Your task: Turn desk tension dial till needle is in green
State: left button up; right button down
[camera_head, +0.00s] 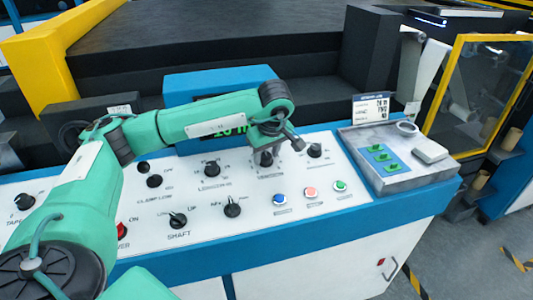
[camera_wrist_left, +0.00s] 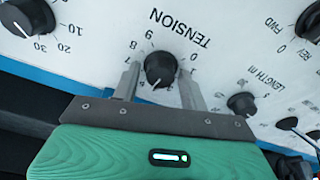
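The tension dial is a black knob (camera_wrist_left: 160,68) under the printed word TENSION, with numbers around it, in the left wrist view. It also shows in the head view as a black knob (camera_head: 265,159) on the white sloped panel. My left gripper (camera_wrist_left: 160,88) is open, with one finger on each side of the knob and a visible gap to at least one side. In the head view my left gripper (camera_head: 276,142) reaches down over the panel from above. No needle or green zone is visible. A display with green characters (camera_head: 232,131) is partly hidden behind my left arm. My right gripper is not in view.
The length knob (camera_wrist_left: 241,104) and a knob with a 10 to 30 scale (camera_wrist_left: 28,16) flank the dial. A grey tray (camera_head: 428,174) with green switches sits at the panel's right.

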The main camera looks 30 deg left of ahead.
pick_arm(q)
jog(key=shift+o, duration=0.4)
jog(key=shift+r, duration=0.25)
jog(key=v, duration=1.3)
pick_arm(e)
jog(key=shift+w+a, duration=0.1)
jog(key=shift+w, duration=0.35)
